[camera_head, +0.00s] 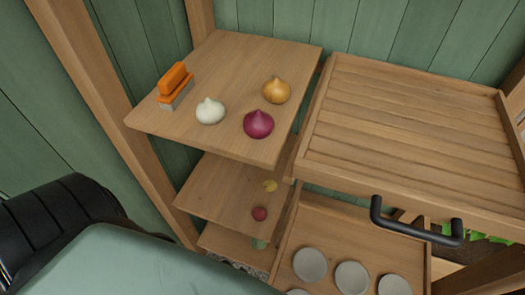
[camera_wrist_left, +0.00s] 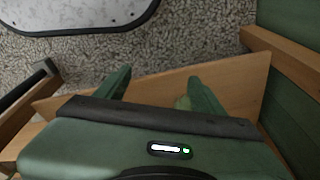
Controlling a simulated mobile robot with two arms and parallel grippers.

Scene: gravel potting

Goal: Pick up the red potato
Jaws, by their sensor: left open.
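The red potato (camera_head: 259,213) is a small, dark red round thing on the middle shelf (camera_head: 215,195) in the head view, near that shelf's front edge. In the left wrist view my left gripper (camera_wrist_left: 157,90) has its two green fingers apart, over a wooden board (camera_wrist_left: 235,88) with gravel beyond. I see no red potato in that view. A small pale green shape (camera_wrist_left: 183,102) shows beside the right-hand finger; I cannot tell what it is. The gripper's fingers do not show in the head view. My right gripper is not in view.
A yellow potato (camera_head: 270,186) lies behind the red one. The top shelf (camera_head: 225,65) holds a white onion (camera_head: 210,111), red onion (camera_head: 258,124), yellow onion (camera_head: 276,90) and orange brush (camera_head: 175,83).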

